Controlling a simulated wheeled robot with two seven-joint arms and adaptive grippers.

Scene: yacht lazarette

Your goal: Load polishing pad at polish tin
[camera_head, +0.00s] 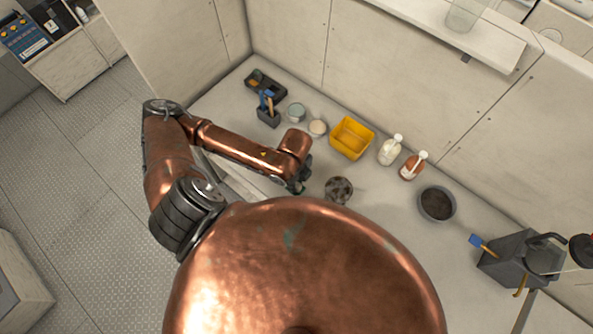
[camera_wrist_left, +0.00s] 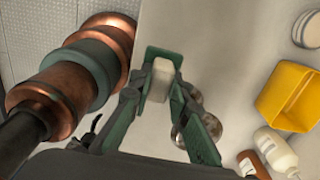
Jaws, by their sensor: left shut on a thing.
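My left gripper (camera_head: 299,184) reaches low over the bench top, left of a dark, silvery round object. The left wrist view shows its green fingers (camera_wrist_left: 162,72) shut on a small off-white block (camera_wrist_left: 160,80), which looks like the polishing pad. In the head view the pad is hidden by the gripper. Two round tins stand left of the yellow bin: one with a pale top (camera_head: 317,128) and one grey-blue (camera_head: 296,112). I cannot tell which is the polish tin. A pale-topped tin also shows in the left wrist view (camera_wrist_left: 309,28). My right gripper is not in view.
The dark, silvery round object (camera_head: 339,190) lies beside my gripper. The yellow bin (camera_head: 351,138), a white bottle (camera_head: 390,151), a brown bottle (camera_head: 412,167) and a dark-filled bowl (camera_head: 437,204) line the bench. A grey caddy (camera_head: 508,257) stands right. A dark holder (camera_head: 268,117) stands left.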

